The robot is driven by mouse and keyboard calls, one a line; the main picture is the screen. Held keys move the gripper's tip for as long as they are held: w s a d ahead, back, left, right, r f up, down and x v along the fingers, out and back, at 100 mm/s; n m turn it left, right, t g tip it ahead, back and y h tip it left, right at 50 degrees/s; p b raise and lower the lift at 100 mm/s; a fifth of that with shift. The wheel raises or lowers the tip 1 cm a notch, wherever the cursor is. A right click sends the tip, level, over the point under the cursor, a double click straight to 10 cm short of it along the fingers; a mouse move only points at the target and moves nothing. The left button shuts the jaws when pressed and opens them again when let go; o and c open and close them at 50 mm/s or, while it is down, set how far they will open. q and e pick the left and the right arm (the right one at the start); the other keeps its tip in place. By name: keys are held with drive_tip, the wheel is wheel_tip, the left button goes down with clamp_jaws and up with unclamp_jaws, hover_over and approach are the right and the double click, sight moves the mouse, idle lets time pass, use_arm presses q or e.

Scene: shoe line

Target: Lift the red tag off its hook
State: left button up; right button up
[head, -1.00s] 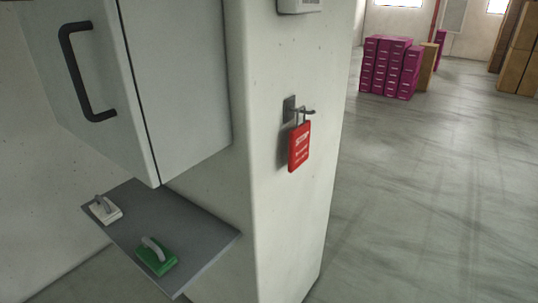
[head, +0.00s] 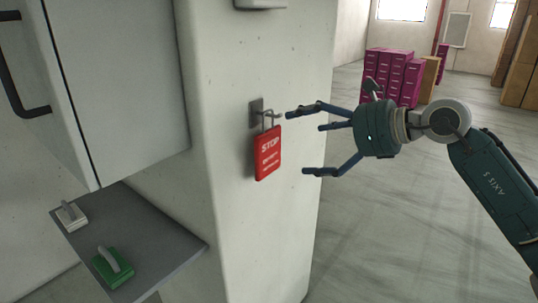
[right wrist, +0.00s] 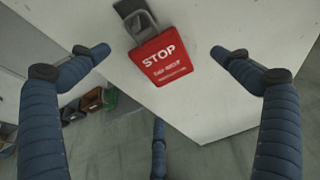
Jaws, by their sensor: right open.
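The red tag (head: 267,155), marked STOP, hangs by its grey loop from a metal hook (head: 266,114) on the white pillar. My right gripper (head: 307,142) is open and empty, just right of the tag, with its fingers pointing at it and apart from it. In the right wrist view the red tag (right wrist: 163,58) is at the top, between the spread blue fingers of the right gripper (right wrist: 160,62). The loop and part of the hook (right wrist: 130,10) show above it. My left gripper is not in view.
A grey cabinet (head: 125,80) with a black handle is at the left. Below it, a grey shelf (head: 165,240) holds a white block (head: 70,217) and a green block (head: 113,266), both with handles. Magenta boxes (head: 400,75) stand far back. The floor at right is open.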

sight(271, 142)
drive_tip(key=p+x, duration=0.1)
drive_tip(key=x, duration=0.2)
drive_tip(key=p+x, duration=0.2)
drive_tip(key=x, duration=0.1)
drive_tip(key=p+x, duration=0.1)
drive_tip(key=x, duration=0.2)
drive_tip(key=shift+w+a+r, duration=0.15)
drive_tip(key=shift+w+a, duration=0.05)
drive_tip(key=shift+a, duration=0.3)
drive_tip(key=shift+w+a+f, duration=0.2)
drive_tip(key=shift+a+f, duration=0.05)
drive_tip(key=shift+d, duration=0.15)
drive_tip(key=c, duration=0.6)
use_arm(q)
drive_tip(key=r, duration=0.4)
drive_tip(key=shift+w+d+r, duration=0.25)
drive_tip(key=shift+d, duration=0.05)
use_arm(e)
drive_tip(key=c, duration=0.8)
